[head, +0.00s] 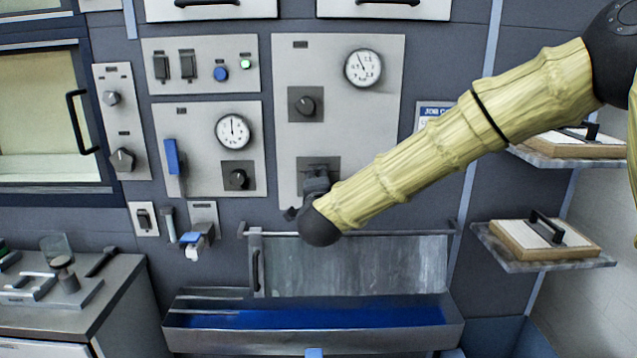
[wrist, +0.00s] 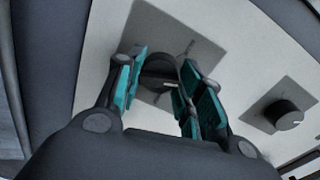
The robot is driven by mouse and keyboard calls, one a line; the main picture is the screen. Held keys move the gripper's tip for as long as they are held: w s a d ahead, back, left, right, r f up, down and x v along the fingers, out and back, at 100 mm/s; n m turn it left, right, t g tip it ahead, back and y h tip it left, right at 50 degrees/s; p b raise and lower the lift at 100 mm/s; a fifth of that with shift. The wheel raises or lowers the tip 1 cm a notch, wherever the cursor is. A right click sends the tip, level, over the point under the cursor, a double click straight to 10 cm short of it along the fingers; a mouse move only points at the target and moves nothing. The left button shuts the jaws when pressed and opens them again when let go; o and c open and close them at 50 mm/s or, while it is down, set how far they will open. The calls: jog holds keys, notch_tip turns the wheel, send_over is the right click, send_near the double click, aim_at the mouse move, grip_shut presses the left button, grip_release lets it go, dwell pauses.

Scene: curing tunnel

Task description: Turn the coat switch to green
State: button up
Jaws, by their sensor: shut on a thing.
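My gripper (head: 314,186) is at the lower square plate (head: 318,162) of the tall light-grey panel (head: 350,135) on the wall. In the wrist view, its teal-padded fingers (wrist: 160,78) are shut on a dark round knob (wrist: 158,64) on that plate, one finger on each side. I cannot read which knob is labelled as the coat switch, and no green mark shows at the held knob. My gripper hides most of it in the head view. A second dark knob (head: 305,105) on its own plate sits above; it also shows in the wrist view (wrist: 284,115).
A round gauge (head: 363,68) is at the panel's top right. Panels to the left carry switches, another gauge (head: 233,132), a blue button and a lit green button (head: 246,64). Below is a trough (head: 310,340) with blue inside. Shelves (head: 545,262) with boards stand right.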

dwell(0.4)
jog(key=o, duration=1)
jog(key=shift+s, duration=0.1)
jog(key=s, duration=1.1)
jog(key=shift+s+d+r, duration=0.35)
jog(key=shift+d, duration=0.05)
